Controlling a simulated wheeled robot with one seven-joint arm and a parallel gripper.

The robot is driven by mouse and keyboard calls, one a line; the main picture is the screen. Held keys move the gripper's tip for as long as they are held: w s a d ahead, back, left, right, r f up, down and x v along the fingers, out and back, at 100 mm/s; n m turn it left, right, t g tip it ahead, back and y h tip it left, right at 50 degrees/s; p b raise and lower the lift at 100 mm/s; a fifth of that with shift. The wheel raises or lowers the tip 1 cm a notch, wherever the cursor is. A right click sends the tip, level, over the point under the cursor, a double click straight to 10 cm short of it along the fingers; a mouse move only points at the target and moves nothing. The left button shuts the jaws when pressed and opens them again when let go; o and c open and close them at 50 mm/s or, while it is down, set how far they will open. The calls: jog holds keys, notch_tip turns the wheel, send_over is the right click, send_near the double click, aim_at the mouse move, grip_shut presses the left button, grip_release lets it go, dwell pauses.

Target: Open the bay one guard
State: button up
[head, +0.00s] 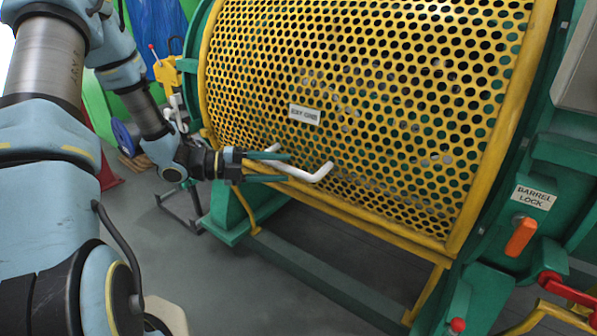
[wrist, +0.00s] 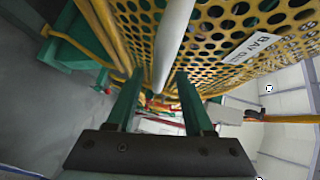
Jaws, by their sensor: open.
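The bay one guard (head: 360,90) is a yellow perforated curved panel in a yellow frame, and it appears closed over the machine's barrel. It bears a small white label (head: 304,114), which reads as "BAY" in the wrist view (wrist: 250,46). A white bar handle (head: 318,177) stands out from the guard's lower part. My gripper (head: 287,167) is open at the handle, with its green fingers apart. In the wrist view the white bar (wrist: 172,45) runs between the fingers (wrist: 160,82). I cannot tell whether either finger touches it.
To the right are a "BARREL LOCK" plate (head: 533,197), an orange lever (head: 521,237) and a red handle (head: 567,289). A green base beam (head: 310,280) runs below the guard. Grey floor (head: 210,290) lies open at the lower left.

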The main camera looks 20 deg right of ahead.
jog(key=shift+x, duration=2.65)
grip_shut()
